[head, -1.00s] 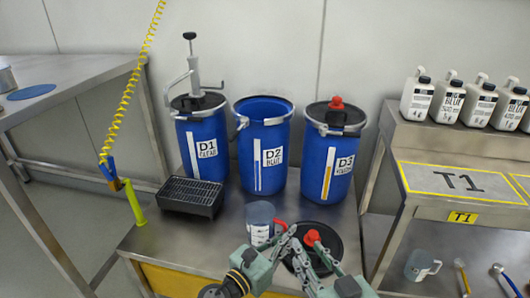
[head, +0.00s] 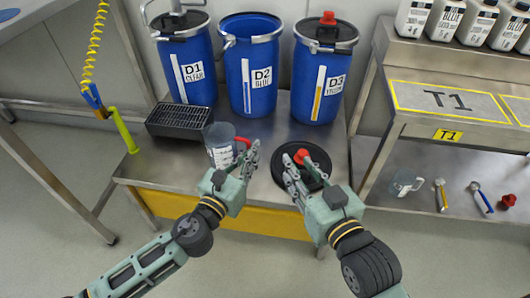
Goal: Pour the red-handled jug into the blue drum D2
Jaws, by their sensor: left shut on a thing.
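The clear jug (head: 218,150) with a red handle (head: 243,141) is at the front of the steel bench, right of the black grated tray. My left gripper (head: 246,156) is shut on its handle. I cannot tell whether the jug's base touches the bench. The blue drum D2 (head: 250,82) stands upright behind, between D1 and D3. Its top is open, with a metal clamp ring round the rim. My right gripper (head: 301,178) is open over a black lid (head: 291,152) with a red cap (head: 300,156), lying on the bench.
Drums D1 (head: 190,70) and D3 (head: 321,80) flank D2. The grated tray (head: 180,118) is in front of D1. A yellow coiled hose (head: 97,50) hangs at left. Shelf T1 (head: 447,100) is at right, with several white bottles above and a clear mug (head: 403,183) below.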

